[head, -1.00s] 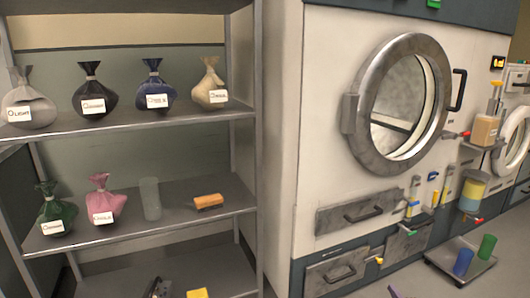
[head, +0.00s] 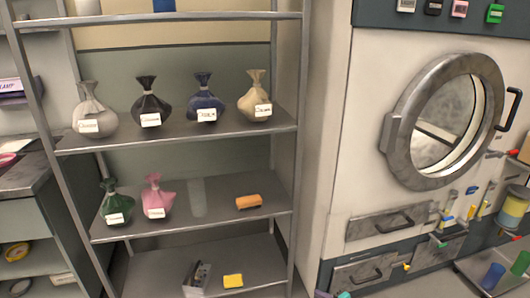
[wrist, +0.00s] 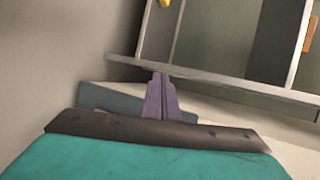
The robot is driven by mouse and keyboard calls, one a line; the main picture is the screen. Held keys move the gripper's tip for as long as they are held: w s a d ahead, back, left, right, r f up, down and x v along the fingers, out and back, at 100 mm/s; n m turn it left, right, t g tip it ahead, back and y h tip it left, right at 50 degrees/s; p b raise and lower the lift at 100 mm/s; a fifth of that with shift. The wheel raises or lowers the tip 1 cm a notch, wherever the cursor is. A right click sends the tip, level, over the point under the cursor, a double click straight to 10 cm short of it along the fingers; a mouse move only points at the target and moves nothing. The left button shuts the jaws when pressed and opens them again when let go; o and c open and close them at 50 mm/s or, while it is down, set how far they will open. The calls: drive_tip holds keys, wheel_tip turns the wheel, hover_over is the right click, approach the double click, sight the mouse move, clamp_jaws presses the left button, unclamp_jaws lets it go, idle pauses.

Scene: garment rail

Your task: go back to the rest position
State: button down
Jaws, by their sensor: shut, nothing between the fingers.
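My gripper (wrist: 161,80) shows in the wrist view as two purple fingers pressed together, with nothing between them. Below them are a dark bar and a teal surface, likely parts of my arm. The fingers point toward a tilted pale shelf frame (wrist: 220,78) and appear apart from it, though the distance is hard to judge.
A metal shelf rack (head: 200,220) holds several tied bags, an orange block (head: 249,202) and a yellow block (head: 233,281). A large machine with a round door (head: 440,120) stands right. A counter (head: 22,178) is at the far left.

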drive_tip(key=s+a+r+n+g+p, duration=0.3)
drive_tip(key=s+a+n+g+p, duration=0.6)
drive_tip(key=s+a, duration=1.15)
drive_tip(key=s+d+n+g+h+p, duration=0.1)
drive_tip(key=s+d+g+h+p, duration=0.15)
drive_tip(key=s, duration=0.45)
drive_tip(key=s+d+n+g+h+p, duration=0.1)
drive_tip(key=s+d+g, duration=0.15)
drive_tip(key=s, duration=0.55)
drive_tip(key=s+d+r+g+h, duration=0.2)
drive_tip(key=s+d+h, duration=0.2)
drive_tip(key=d, duration=0.5)
drive_tip(key=s, duration=0.2)
drive_tip(key=shift+s+b, duration=0.3)
drive_tip(key=shift+r+h, duration=0.1)
drive_tip(key=shift+h, duration=0.15)
